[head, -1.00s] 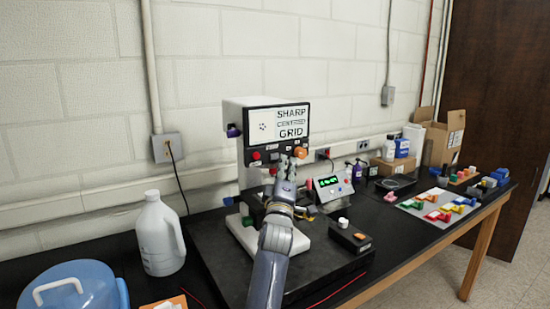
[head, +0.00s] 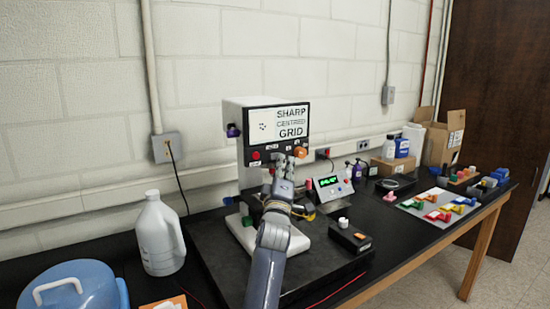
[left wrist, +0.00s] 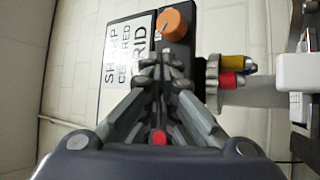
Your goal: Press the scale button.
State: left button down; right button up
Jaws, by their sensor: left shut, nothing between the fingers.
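The white instrument (head: 240,115) stands at the centre of the bench, with a black-framed screen (head: 280,125) reading SHARP CENTRED GRID. Below the screen is a control strip with a red button (head: 256,155) at left and an orange knob (head: 300,152) at right. I cannot read which control is labelled scale. My left gripper (head: 286,163) is shut and empty, its tips in front of the strip's middle. In the left wrist view its tips (left wrist: 165,58) lie just below the orange knob (left wrist: 173,24); the fingers hide the strip's middle. Contact cannot be told. My right gripper is out of view.
A green-lit display box (head: 330,186) and a small black box (head: 350,236) stand right of the instrument. A white jug (head: 159,235) and blue-lidded tub (head: 70,288) are at left. A tray (head: 437,208) of coloured pieces lies at right.

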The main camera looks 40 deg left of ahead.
pick_arm(q)
jog(key=shift+w+a, duration=0.1)
jog(key=shift+a, duration=0.05)
dwell(0.5)
jog(key=shift+w+a, duration=0.1)
jog(key=shift+a, duration=0.15)
jog(key=shift+w+a, duration=0.15)
jog(key=shift+a, duration=0.25)
dwell(0.7)
jog(key=shift+d, duration=0.1)
jog(key=shift+s+d, duration=0.35)
jog(key=shift+d, duration=0.35)
jog(key=d, duration=0.1)
jog(key=s+d, duration=0.1)
jog(key=d, duration=0.1)
jog(key=s+d, duration=0.1)
jog(key=shift+d, duration=0.3)
